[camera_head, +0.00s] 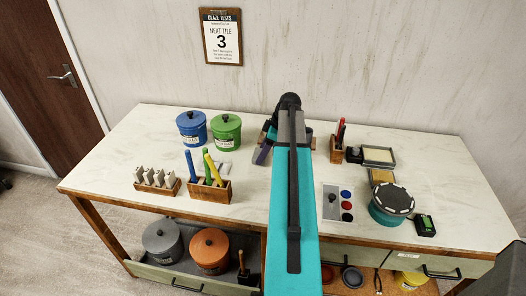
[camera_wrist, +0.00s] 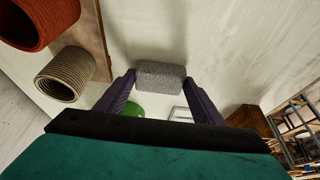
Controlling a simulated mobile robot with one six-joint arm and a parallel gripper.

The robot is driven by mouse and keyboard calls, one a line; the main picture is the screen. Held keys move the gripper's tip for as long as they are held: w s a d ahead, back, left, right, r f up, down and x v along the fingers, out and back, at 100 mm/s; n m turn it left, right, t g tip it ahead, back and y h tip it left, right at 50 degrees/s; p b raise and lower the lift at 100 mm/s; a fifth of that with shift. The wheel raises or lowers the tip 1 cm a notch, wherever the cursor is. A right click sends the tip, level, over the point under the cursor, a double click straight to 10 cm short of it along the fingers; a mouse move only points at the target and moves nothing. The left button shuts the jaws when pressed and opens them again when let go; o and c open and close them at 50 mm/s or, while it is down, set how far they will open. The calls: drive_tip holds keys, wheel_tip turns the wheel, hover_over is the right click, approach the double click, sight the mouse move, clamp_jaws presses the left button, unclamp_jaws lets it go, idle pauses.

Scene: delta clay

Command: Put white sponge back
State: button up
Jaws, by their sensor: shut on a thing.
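My gripper (camera_wrist: 160,85) is shut on a pale grey, speckled sponge block (camera_wrist: 160,74), held across its two dark purple fingertips in the wrist view. It looks more grey than white. In the head view my gripper (camera_head: 265,148) is mostly hidden behind my teal arm, above the back middle of the table, and the sponge cannot be made out there. A pale flat tray (camera_head: 196,170) lies behind the wooden tool holder. A light-rimmed tray also shows past the fingers in the wrist view (camera_wrist: 181,113).
Blue (camera_head: 192,128) and green (camera_head: 226,132) lidded pots stand at the back left. A wooden tool holder (camera_head: 210,191) and a rack of pale pieces (camera_head: 157,182) stand in front. Framed pads (camera_head: 379,155) and a round turntable (camera_head: 392,202) are at right. The far-left table top is clear.

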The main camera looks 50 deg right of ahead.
drive_tip(key=shift+f, duration=0.1)
drive_tip(key=o, duration=1.1)
drive_tip(key=shift+r, duration=0.2)
drive_tip(key=b+v, duration=0.3)
drive_tip(key=v, duration=0.9)
drive_tip(key=shift+s+f, duration=0.1)
drive_tip(key=shift+f, duration=0.05)
